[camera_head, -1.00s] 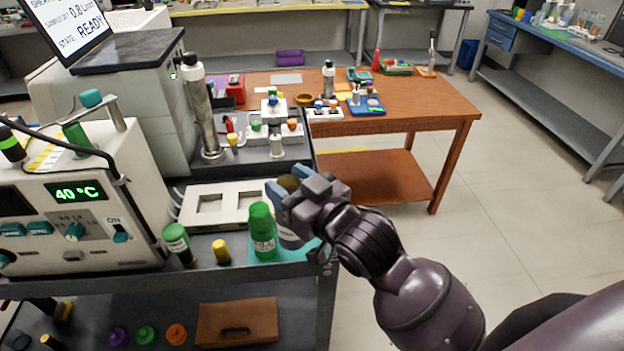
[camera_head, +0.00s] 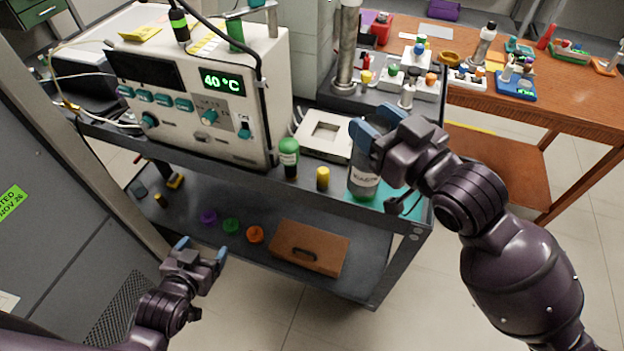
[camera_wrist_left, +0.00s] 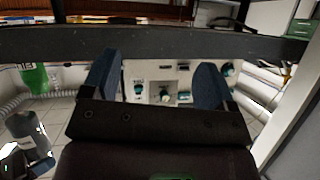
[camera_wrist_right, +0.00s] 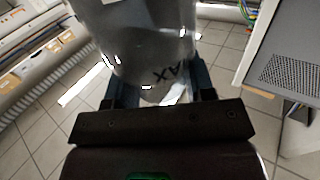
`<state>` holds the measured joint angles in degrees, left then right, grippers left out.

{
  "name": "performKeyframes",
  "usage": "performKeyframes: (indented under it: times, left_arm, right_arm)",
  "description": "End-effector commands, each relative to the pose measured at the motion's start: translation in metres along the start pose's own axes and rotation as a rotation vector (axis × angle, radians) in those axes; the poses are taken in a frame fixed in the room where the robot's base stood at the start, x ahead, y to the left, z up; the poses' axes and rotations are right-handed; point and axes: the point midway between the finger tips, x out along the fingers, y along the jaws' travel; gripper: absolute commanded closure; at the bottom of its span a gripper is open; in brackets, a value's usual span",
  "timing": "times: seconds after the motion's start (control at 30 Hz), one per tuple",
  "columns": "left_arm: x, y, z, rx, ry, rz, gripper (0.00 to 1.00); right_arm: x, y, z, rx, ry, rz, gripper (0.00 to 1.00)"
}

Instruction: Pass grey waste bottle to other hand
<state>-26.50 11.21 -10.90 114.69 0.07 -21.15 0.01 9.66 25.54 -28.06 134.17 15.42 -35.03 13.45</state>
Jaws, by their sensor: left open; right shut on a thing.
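My left gripper (camera_head: 203,250) is open and empty, low in front of the cart, well left of the bottle. A green bottle (camera_wrist_left: 35,78) shows in the left wrist view; I do not see it in the head view.
The cart's top (camera_head: 225,160) bears a heater box (camera_head: 200,90), a small green-capped bottle (camera_head: 289,155), a yellow-capped vial (camera_head: 322,178) and a white rack (camera_head: 325,134). Its lower shelf holds coloured caps and a brown case (camera_head: 309,249). Floor in front is free.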

Motion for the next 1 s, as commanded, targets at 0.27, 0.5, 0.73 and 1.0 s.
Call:
performKeyframes:
  times: [0.27,0.5,0.73,1.0]
  left_arm:
    - [0.024,0.054,-0.124,0.091,0.244,0.195,0.07]
    - [-0.002,0.120,-0.213,0.143,0.422,0.427,0.07]
    - [-0.054,0.176,-0.251,0.144,0.497,0.665,0.07]
    - [-0.082,0.196,-0.255,0.069,0.479,0.774,0.07]
  right_arm:
    - [0.000,0.000,-0.001,0.000,0.002,0.001,0.98]
    - [0.000,0.000,-0.001,0.000,0.002,0.001,0.98]
    - [0.000,0.000,-0.001,0.000,0.002,0.001,0.98]
    - [0.000,0.000,-0.001,0.000,0.002,0.001,0.98]
